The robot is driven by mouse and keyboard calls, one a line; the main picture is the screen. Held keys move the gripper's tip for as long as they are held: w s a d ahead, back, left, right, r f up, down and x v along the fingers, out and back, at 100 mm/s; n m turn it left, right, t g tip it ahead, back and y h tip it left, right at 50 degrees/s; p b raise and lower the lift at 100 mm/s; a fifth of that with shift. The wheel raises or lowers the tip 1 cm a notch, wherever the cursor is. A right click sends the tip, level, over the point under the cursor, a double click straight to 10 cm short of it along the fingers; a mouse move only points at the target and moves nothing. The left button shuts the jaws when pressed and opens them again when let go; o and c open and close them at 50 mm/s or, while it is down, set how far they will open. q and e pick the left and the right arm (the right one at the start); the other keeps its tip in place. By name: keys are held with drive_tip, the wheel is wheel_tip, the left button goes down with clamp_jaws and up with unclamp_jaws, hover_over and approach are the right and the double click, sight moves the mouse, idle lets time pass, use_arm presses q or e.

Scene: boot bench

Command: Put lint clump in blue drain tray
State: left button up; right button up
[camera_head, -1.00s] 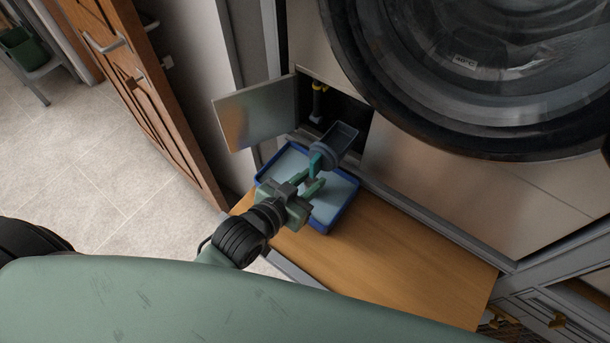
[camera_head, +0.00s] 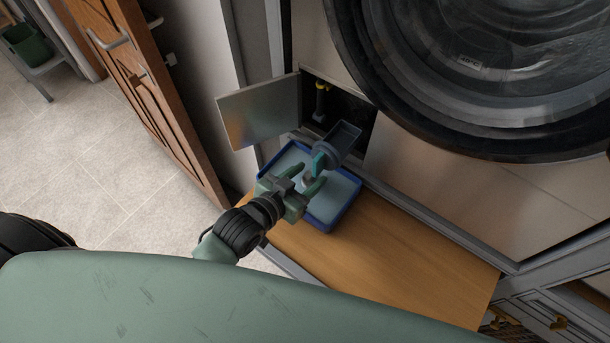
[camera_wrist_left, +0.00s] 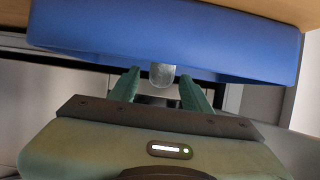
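The blue drain tray (camera_head: 345,214) stands on the wooden board below the open hatch; its blue wall also shows in the left wrist view (camera_wrist_left: 90,28). My right gripper is out of view.
The hatch door (camera_head: 259,111) stands open left of the dark opening (camera_head: 350,108). The round washer door (camera_head: 470,80) is above right. The wooden board (camera_head: 420,250) is clear right of the tray.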

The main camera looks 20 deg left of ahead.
use_arm(q)
drive_tip(key=shift+r, duration=0.15)
drive_tip(key=v, duration=1.2)
idle(0.8)
